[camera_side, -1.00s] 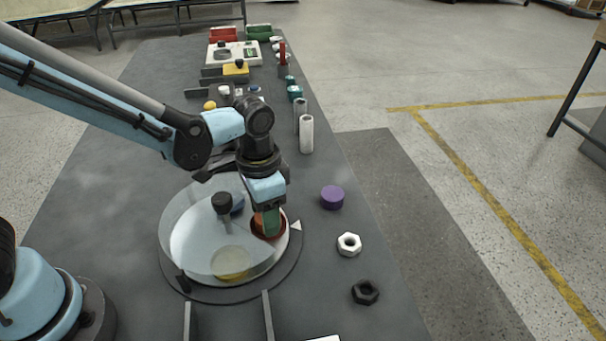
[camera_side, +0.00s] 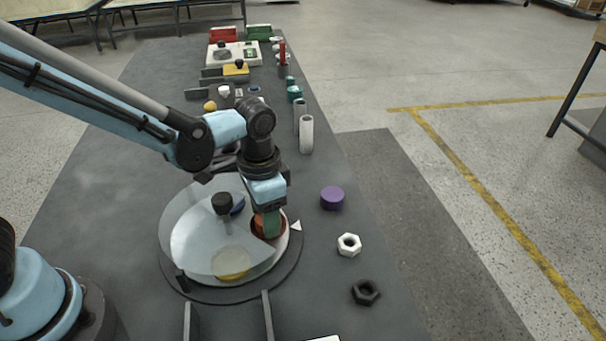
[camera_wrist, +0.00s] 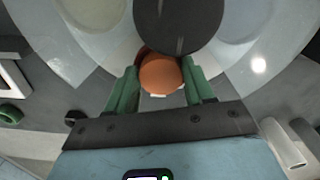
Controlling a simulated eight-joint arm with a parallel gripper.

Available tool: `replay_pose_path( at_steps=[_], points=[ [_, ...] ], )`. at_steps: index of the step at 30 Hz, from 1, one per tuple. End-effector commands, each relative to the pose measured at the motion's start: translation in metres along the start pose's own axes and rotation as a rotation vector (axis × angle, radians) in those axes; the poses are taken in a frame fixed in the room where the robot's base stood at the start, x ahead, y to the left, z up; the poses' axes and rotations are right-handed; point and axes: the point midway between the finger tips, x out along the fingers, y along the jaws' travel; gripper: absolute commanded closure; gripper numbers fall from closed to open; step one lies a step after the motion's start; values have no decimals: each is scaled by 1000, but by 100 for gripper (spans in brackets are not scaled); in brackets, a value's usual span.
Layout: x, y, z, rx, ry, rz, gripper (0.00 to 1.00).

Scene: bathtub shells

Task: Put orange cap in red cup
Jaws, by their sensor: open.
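The orange cap (camera_wrist: 160,75) lies between the two green fingers of my gripper (camera_wrist: 160,88) in the wrist view, with a gap on either side. My gripper (camera_side: 266,231) is open and points down into the red cup (camera_side: 282,224) in the side view. The red cup also shows as a dark red rim (camera_wrist: 143,54) behind the cap in the wrist view. The cap appears to be inside the cup; whether it rests on the bottom is hidden.
A clear round cover (camera_side: 195,230) with a black knob (camera_side: 222,203) lies over the round dish, its open sector at the red cup. A yellow cup (camera_side: 232,277) shows under the cover. A purple cap (camera_side: 332,197), white nut (camera_side: 349,244) and black nut (camera_side: 366,291) lie to the right.

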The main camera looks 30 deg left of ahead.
Motion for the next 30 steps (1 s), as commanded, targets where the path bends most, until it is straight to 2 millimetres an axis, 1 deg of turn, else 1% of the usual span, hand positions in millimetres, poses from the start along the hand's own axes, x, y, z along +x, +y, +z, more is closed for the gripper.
replay_pose_path(
  at_steps=[1, 5, 15, 21, 25, 30],
  points=[
    [3, 0, -1, 4, 15, -4, 37],
    [-12, 0, -1, 3, 15, -4, 37],
    [-70, 0, 1, 1, 11, -2, 37],
    [-100, 0, 1, 1, 10, -2, 37],
    [-114, 0, 1, 1, 9, -2, 37],
    [-123, 0, 2, -3, 12, -3, 37]
  ],
)
